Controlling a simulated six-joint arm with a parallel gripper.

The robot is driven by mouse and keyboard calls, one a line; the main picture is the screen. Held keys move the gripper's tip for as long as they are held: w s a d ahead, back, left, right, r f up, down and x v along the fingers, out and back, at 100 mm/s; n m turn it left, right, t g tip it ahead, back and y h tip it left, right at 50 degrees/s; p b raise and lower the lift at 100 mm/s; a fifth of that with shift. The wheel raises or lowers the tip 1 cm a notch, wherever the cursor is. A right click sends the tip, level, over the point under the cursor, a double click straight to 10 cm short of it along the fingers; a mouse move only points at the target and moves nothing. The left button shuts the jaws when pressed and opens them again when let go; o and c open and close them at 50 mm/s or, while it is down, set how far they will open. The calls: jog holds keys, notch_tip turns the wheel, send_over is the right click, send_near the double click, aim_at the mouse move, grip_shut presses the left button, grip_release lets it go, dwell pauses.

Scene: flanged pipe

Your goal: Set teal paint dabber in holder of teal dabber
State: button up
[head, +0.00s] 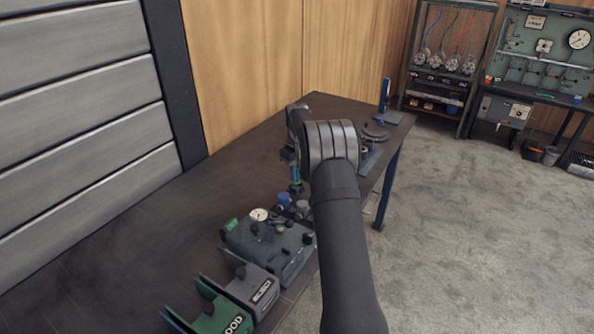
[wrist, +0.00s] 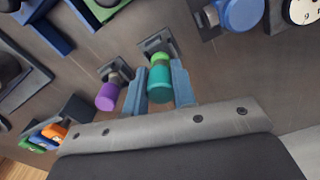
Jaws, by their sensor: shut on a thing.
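My gripper (wrist: 159,88) is shut on the teal paint dabber (wrist: 160,60), a short two-tone green cylinder between the two blue-grey fingers in the wrist view. A dark holder (wrist: 156,42) with a square plate lies right at the dabber's far end. The dabber's end overlaps it, and I cannot tell how deep it sits. A purple dabber (wrist: 107,95) stands in a similar holder just to the left, close to the left finger. In the head view my gripper (head: 296,176) is small and mostly behind my own arm, low over the bench.
The dark bench (head: 140,235) has free room on its left. A block with a gauge (head: 258,215), a grey box (head: 252,288) and a green box (head: 218,315) stand nearer. In the wrist view, orange, green and blue pieces (wrist: 52,133) lie lower left and a blue knob (wrist: 240,12) upper right.

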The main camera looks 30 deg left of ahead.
jog(key=shift+f, duration=1.05)
dwell(0.4)
jog(key=o, duration=1.5)
jog(key=shift+r, duration=3.5)
jog(key=shift+f, duration=0.1)
notch_tip(320, 180, down, 7)
jog(key=shift+r, duration=0.2)
